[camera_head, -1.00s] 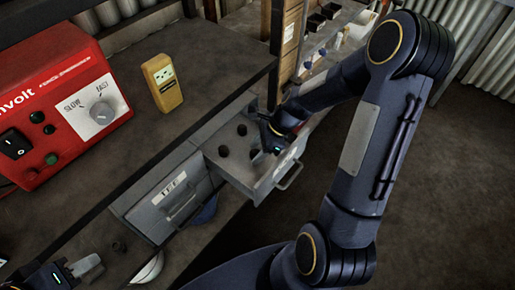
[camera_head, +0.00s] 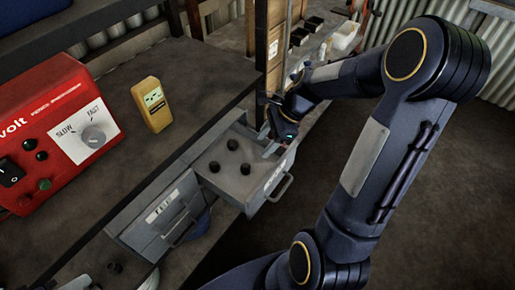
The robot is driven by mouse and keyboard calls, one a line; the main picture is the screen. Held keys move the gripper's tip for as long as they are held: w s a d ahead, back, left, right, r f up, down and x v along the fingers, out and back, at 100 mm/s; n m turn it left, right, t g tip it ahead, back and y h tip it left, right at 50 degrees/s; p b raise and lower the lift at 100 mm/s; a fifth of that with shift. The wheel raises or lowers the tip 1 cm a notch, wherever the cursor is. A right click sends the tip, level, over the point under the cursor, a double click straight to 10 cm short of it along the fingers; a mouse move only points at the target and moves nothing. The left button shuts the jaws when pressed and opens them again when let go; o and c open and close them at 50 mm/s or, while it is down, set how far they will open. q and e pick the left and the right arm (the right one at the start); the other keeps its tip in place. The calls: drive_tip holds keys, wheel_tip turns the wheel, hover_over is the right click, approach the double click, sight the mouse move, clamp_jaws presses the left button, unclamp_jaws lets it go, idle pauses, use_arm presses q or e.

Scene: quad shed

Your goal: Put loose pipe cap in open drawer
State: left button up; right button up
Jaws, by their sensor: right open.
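The open drawer (camera_head: 228,187) is a grey metal tray pulled out from under the bench, with three dark round caps (camera_head: 232,145) on its floor. My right gripper (camera_head: 268,142) is open and empty at the drawer's far right side, near its rim. A small dark round piece (camera_head: 115,268), perhaps another cap, lies at the lower left, apart from the drawer. A grey fingertip of my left gripper (camera_head: 76,284) just shows at the bottom edge; its opening is hidden.
A shut drawer (camera_head: 163,215) with a label is left of the open one. A red power unit (camera_head: 55,130) and a yellow meter (camera_head: 157,104) stand on the bench top. A wooden post (camera_head: 275,50) rises behind the drawer.

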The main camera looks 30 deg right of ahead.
drive_tip(key=s+a+r+n+t+h, duration=0.1)
drive_tip(key=s+a+r+n, duration=0.3)
drive_tip(key=s+n, duration=0.4)
drive_tip(key=s+a+r+n+t, duration=0.2)
drive_tip(key=s+a+r+n, duration=0.3)
drive_tip(key=s+n, duration=0.3)
drive_tip(key=shift+s+r+n+h, duration=0.25)
drive_tip(key=shift+r+n+h, duration=0.2)
drive_tip(key=shift+n, duration=1.95)
drive_tip(key=shift+a, duration=0.1)
